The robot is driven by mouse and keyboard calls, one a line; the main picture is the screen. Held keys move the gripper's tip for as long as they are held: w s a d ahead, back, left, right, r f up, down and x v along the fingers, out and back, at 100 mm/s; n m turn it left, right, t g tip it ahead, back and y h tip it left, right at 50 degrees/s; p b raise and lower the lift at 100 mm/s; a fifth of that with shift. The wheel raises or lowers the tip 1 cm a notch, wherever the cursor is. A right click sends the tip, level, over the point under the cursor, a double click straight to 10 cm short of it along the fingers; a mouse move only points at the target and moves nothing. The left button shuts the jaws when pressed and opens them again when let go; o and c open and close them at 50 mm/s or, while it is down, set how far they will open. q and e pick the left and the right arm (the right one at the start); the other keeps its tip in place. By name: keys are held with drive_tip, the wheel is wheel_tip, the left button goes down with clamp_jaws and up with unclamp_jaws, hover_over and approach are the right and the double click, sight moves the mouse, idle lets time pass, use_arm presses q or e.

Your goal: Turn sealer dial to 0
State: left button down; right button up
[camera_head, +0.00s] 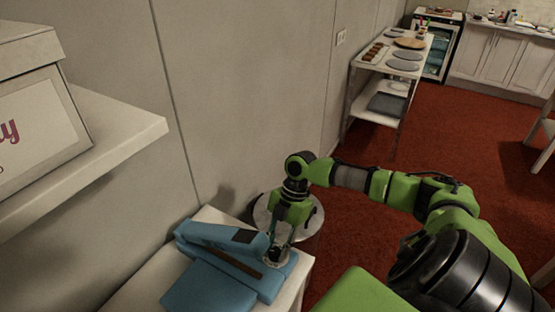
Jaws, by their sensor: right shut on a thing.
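The blue sealer (215,287) sits on a small white table, with its long upper arm (215,234) angled above its base. My right gripper (277,256) points down at the sealer's right end. It is shut on the sealer's dial, which is mostly hidden by the fingers; its setting cannot be read. My left gripper is not in view.
The white table (307,262) stands against the grey wall. A round grey disc (315,222) is just behind my right gripper. A shelf (128,130) with a white box (38,125) juts out at upper left. Red floor is open at right.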

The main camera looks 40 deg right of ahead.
drive_tip(key=n+g, duration=0.1)
drive_tip(key=n, duration=0.1)
drive_tip(key=n+g+b, duration=0.1)
drive_tip(key=n, duration=0.2)
drive_tip(key=shift+w+a+n+h, duration=0.1)
drive_tip(key=shift+w+n+h, duration=0.1)
drive_tip(key=shift+n+h, duration=0.15)
drive_tip(key=n, duration=0.2)
drive_tip(key=n+g+h+b, duration=0.1)
drive_tip(key=n, duration=0.1)
drive_tip(key=shift+a+h, duration=0.1)
drive_tip(key=shift+h, duration=0.15)
drive_tip(key=n+h, duration=0.1)
drive_tip(key=n, duration=0.4)
drive_tip(key=shift+a+g+h+p, duration=0.1)
drive_tip(key=shift+g+h+p, duration=0.2)
drive_tip(key=shift+g+h, duration=0.1)
drive_tip(key=n+h, duration=0.1)
drive_tip(key=n, duration=0.1)
drive_tip(key=n+p, duration=0.1)
drive_tip(key=n, duration=0.1)
drive_tip(key=shift+a+n+h, duration=0.15)
drive_tip(key=shift+n+h, duration=0.2)
drive_tip(key=shift+h, duration=0.05)
drive_tip(key=o, duration=0.8)
drive_tip(key=shift+o, duration=0.2)
drive_tip(key=shift+w, duration=0.1)
drive_tip(key=v, duration=1.1)
drive_tip(key=shift+r, duration=0.4)
